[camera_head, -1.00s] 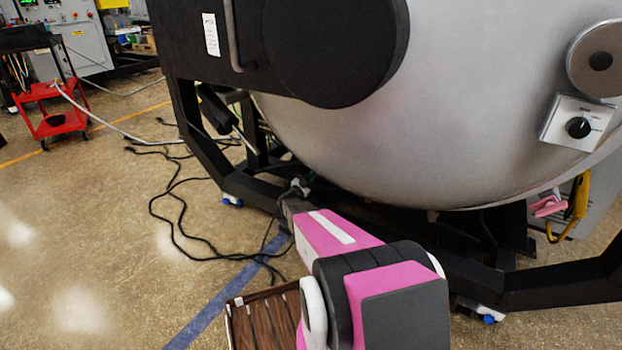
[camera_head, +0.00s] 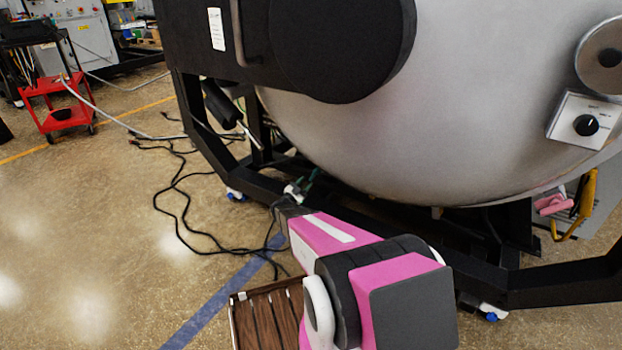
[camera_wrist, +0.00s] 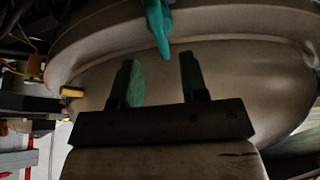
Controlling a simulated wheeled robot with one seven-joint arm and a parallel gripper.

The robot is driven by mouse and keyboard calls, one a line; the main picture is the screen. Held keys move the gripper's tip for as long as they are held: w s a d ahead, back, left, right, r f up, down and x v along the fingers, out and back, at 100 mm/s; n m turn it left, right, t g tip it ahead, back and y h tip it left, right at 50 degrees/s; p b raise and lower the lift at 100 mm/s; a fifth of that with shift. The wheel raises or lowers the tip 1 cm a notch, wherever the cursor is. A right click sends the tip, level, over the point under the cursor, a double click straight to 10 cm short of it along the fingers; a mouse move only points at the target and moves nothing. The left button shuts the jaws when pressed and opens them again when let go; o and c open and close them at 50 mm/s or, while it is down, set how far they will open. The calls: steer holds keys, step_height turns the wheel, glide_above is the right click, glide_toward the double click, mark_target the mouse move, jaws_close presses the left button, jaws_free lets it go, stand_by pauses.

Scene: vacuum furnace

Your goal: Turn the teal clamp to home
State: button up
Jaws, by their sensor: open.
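The teal clamp (camera_wrist: 158,26) shows at the top of the wrist view, pointing down over the rim of the grey furnace vessel (camera_wrist: 240,75). My gripper (camera_wrist: 162,78) is open and empty, its two teal-faced fingers apart. In the picture the clamp's lower tip lies just above and between the fingertips; no contact shows. In the head view my gripper (camera_head: 298,190) is small beneath the vessel (camera_head: 430,120), and a bit of teal shows beside it. The clamp cannot be made out clearly there.
The black frame (camera_head: 380,225) runs under the vessel close to my arm. Black cables (camera_head: 185,205) lie on the floor at the left. A red cart (camera_head: 62,105) stands farther left. A knob panel (camera_head: 583,122) and a yellow handle (camera_head: 588,195) are on the right.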

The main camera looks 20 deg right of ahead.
steer(key=shift+v, duration=1.5)
steer(key=w+a+r+n+t+y, duration=0.3)
steer(key=a+r+n+t+y, duration=0.25)
steer(key=n+y, duration=0.35)
steer(key=s+a+r+n+g+y, duration=0.1)
steer(key=s+a+n+g+y, duration=0.2)
steer(key=s+a+n+y, duration=0.45)
steer(key=s+a+r+n+g+y, duration=0.1)
steer(key=s+r+g+y, duration=0.2)
steer(key=s+g, duration=1)
steer(key=s+r, duration=0.1)
steer(key=s, duration=1)
steer(key=shift+s, duration=0.25)
